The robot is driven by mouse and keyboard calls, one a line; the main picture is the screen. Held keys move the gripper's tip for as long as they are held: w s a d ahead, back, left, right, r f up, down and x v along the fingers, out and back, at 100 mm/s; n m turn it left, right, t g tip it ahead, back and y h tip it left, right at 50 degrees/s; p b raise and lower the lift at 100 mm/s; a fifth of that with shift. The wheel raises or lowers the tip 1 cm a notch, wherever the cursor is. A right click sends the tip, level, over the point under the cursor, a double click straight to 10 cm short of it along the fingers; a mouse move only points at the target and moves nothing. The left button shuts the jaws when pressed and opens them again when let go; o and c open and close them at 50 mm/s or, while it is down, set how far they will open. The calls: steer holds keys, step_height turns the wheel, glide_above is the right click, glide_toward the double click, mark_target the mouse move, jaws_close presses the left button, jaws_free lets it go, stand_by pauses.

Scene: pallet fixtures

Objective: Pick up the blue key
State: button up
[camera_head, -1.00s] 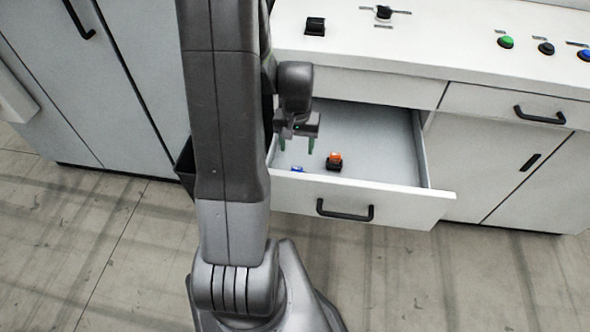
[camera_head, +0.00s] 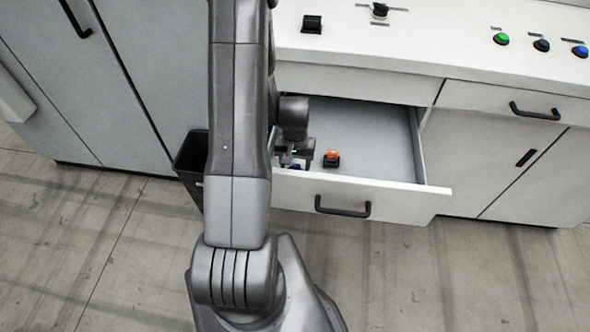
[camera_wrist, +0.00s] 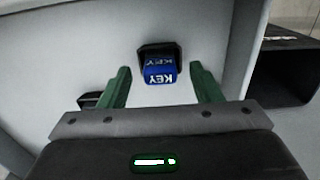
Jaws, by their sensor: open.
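The blue key (camera_wrist: 160,70) shows in the wrist view with "KEY" in white letters and a black part behind it. It lies in the open drawer, between and just beyond my fingertips. My gripper (camera_wrist: 160,78) is open, with one green finger on each side of the key and no visible contact. In the head view my gripper (camera_head: 292,163) is low inside the drawer (camera_head: 385,150) at its left side. A small bit of the blue key (camera_head: 296,167) shows there; my arm and gripper hide the rest.
An orange and black object (camera_head: 332,158) lies in the drawer just right of my gripper. The drawer front (camera_head: 400,198) stands near. A dark bin (camera_head: 190,160) is left of my arm. The drawer's right part is clear.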

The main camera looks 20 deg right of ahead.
steer(key=shift+f, duration=0.5)
steer(key=shift+c, duration=0.2)
steer(key=c, duration=1)
steer(key=shift+r, duration=0.1)
